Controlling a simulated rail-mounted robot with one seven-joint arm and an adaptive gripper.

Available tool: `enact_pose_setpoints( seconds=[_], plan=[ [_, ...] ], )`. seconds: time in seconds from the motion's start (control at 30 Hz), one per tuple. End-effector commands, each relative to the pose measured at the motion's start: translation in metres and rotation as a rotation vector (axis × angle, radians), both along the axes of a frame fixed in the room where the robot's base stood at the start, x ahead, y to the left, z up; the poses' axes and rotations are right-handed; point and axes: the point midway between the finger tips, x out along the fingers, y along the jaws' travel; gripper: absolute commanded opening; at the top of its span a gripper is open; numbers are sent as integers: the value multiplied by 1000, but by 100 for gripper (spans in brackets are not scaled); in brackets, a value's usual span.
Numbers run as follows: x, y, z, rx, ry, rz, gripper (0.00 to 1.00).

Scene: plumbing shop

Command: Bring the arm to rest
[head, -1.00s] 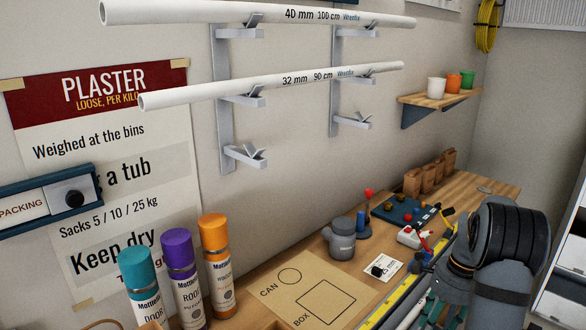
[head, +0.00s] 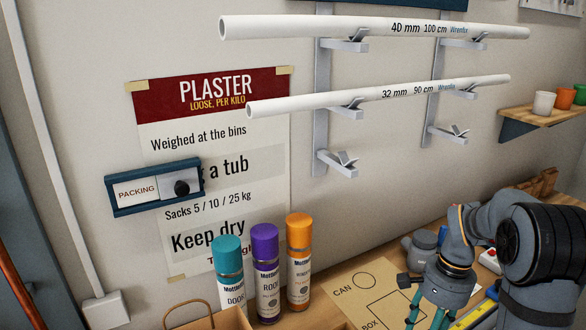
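My arm comes in at the lower right of the head view, with dark grey links folded over the workbench. My gripper (head: 428,314) hangs from it, pointing down, in front of the bench at the right of the CAN and BOX outline board (head: 343,290). Its teal fingers stand apart, with nothing seen between them, so it looks open and empty. The lowest part of the fingers is near the bottom edge of the picture.
Several spray cans stand at the bottom middle: teal (head: 228,272), purple (head: 266,270) and orange (head: 299,262). A grey can (head: 420,248) stands behind my gripper. Pipes (head: 380,93) lie on wall brackets above.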

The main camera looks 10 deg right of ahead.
Motion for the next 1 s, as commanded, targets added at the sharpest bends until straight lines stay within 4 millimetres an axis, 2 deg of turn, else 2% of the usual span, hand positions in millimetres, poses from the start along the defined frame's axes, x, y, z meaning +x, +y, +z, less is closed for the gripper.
enact_pose_setpoints(
  seconds=[0.03, 0.3, 0.5, 0.7, 1.0],
  plan=[
    [0, 10, 8, 0, 0, 42, 46],
    [-4, 57, 29, 0, 0, 254, 46],
    [-9, 80, 39, -1, 0, 361, 46],
    [-11, 89, 42, -1, 1, 406, 46],
    [-12, 89, 42, 0, 1, 410, 46]
  ],
)
